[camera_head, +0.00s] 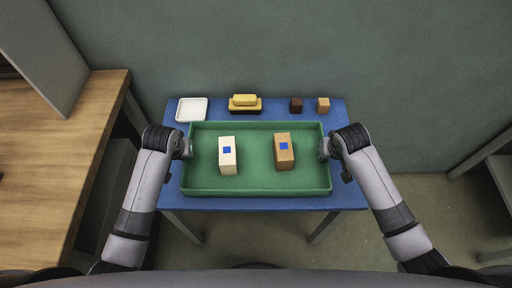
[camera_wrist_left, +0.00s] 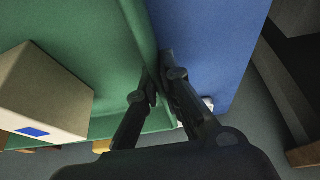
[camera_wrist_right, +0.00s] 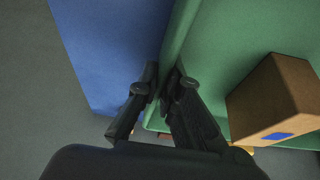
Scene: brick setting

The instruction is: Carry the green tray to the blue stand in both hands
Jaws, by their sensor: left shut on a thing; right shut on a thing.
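The green tray (camera_head: 256,188) is over the blue stand (camera_head: 345,190) in the head view. It looks level; whether it touches the top I cannot tell. A cream block (camera_head: 227,158) and a tan block (camera_head: 284,153), each with a blue square, stand upright inside it. My left gripper (camera_head: 186,148) is shut on the tray's left wall, and the left wrist view shows its fingers (camera_wrist_left: 160,85) on either side of that wall. My right gripper (camera_head: 325,148) is shut on the right wall, with its fingers (camera_wrist_right: 165,80) astride it in the right wrist view.
Along the stand's back edge are a white dish (camera_head: 191,110), a yellow item (camera_head: 244,101) on a dark base, a dark brown cube (camera_head: 296,105) and a tan cube (camera_head: 323,105). A wooden table (camera_head: 60,160) is at the left. A wall is behind.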

